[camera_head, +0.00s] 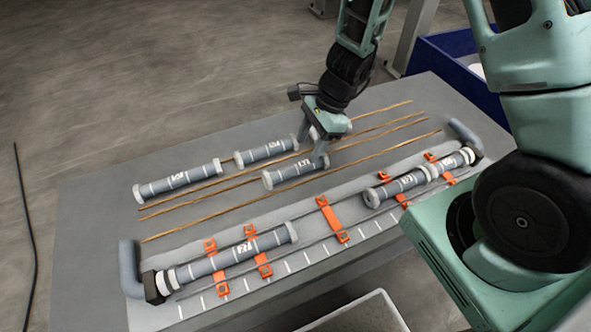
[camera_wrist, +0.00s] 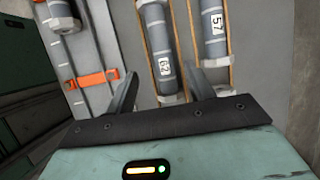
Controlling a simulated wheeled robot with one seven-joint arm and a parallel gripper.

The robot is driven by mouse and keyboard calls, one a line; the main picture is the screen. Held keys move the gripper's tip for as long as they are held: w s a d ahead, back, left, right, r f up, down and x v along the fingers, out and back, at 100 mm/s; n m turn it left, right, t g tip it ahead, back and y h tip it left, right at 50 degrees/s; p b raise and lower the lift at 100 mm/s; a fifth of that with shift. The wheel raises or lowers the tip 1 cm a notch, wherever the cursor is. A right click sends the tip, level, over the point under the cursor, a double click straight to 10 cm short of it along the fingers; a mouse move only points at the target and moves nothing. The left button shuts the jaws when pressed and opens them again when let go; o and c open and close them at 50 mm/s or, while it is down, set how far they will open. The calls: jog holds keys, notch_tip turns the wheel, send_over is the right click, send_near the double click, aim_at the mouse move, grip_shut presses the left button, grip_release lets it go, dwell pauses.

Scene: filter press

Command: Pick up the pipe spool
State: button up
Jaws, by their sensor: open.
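Several grey pipe spools with pale end flanges lie on the grey table. One short spool (camera_head: 290,174) lies between the wooden strips, its right end close under my gripper (camera_head: 316,152). In the wrist view a labelled spool (camera_wrist: 158,48) lies between the two fingers of my gripper (camera_wrist: 162,82), which are apart and hold nothing. I cannot tell how far the fingertips are above it. Another spool (camera_wrist: 213,32) lies to the right in that view. A longer spool (camera_head: 178,182) and a short one (camera_head: 264,152) lie further back.
A front rack holds a long spool (camera_head: 225,260) and a shorter one (camera_head: 397,187) by orange clamps (camera_head: 333,220). Thin wooden strips (camera_head: 200,206) run along the table. A blue bin (camera_head: 440,58) stands behind right; a pale tray (camera_head: 360,316) is at the front.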

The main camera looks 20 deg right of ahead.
aim_at(297, 165)
jog(key=x, duration=0.7)
jog(key=shift+w+a+f, duration=0.1)
jog(key=shift+w+f, duration=0.1)
jog(key=shift+f, duration=0.1)
jog(key=c, duration=1.1)
